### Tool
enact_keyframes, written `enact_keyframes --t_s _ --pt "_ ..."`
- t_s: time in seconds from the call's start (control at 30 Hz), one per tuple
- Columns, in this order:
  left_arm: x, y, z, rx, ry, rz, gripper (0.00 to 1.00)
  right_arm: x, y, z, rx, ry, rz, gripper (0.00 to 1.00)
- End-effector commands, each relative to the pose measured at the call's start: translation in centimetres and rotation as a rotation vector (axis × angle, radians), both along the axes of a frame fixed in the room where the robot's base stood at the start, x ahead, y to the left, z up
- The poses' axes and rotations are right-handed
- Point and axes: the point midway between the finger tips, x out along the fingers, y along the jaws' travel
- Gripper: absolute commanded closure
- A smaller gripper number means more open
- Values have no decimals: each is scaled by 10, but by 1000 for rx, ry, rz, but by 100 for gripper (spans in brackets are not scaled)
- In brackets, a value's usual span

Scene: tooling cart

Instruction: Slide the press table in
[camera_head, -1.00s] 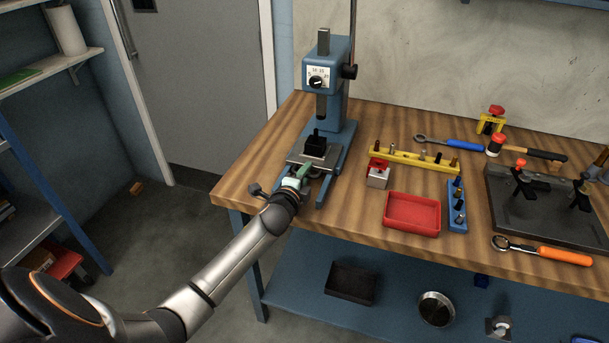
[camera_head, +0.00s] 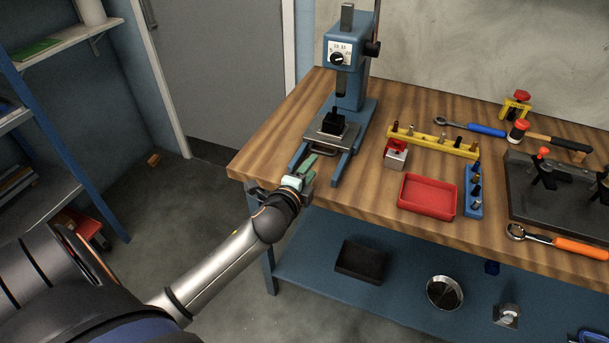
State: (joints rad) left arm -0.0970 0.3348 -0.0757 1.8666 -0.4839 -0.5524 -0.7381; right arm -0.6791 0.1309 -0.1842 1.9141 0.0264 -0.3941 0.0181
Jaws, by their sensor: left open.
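The blue press (camera_head: 354,61) stands on the left part of the wooden bench, with a dial on its head. Its grey press table (camera_head: 331,137) sits low between the blue base rails, under the ram, and carries a black block (camera_head: 334,122). A handle loop (camera_head: 319,151) shows at the table's near edge. My left gripper (camera_head: 305,170) is open at the front end of the base, just in front of the handle and apart from it. My right gripper is not in view.
A small grey block with a red top (camera_head: 396,154), a yellow rack (camera_head: 433,141), a red tray (camera_head: 428,196) and a blue rack (camera_head: 473,190) lie right of the press. Wrenches, a hammer and a dark fixture plate (camera_head: 540,210) lie farther right. A lower shelf runs beneath.

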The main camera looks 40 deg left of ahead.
Motion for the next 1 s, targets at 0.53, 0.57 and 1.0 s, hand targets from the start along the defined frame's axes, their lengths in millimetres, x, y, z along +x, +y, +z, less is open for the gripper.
enact_keyframes --t_s 0.53,0.57,1.0 --pt "-34 -8 8 0 -1 1 57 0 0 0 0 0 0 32" --pt "-34 -8 8 0 -1 1 57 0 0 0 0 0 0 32" --pt "-18 4 15 424 118 -114 99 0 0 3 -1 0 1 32"
